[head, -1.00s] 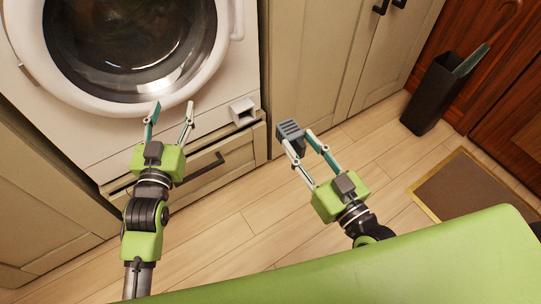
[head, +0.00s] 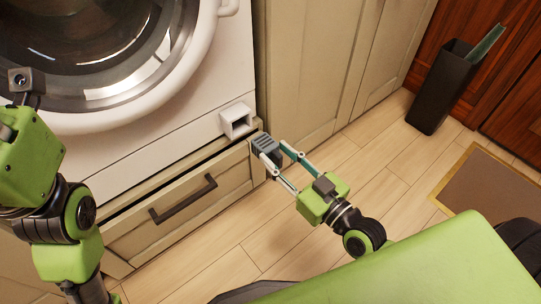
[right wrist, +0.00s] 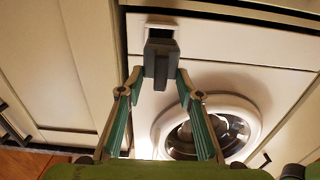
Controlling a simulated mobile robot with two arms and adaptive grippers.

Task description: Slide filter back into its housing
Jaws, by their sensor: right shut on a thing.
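The dark grey ribbed filter (head: 265,146) is shut between the fingertips of my right gripper (head: 271,152). The white square filter housing (head: 237,121) sticks out of the washing machine's lower right front, with its dark opening facing out. In the head view the filter is apart from the housing, just to its lower right. In the right wrist view the filter (right wrist: 158,58) is in front of the housing (right wrist: 161,25) and overlaps its lower part, between the fingers of my right gripper (right wrist: 160,74). My left gripper (head: 22,140) is at the left edge; its fingers do not show.
The washing machine (head: 185,125) has a round door above. Below it a drawer (head: 170,215) with a dark handle is slightly open, close under the housing. Cabinets (head: 310,80) stand to the right. A black bin (head: 440,92) and a mat (head: 490,187) lie farther right. Wooden floor is clear between.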

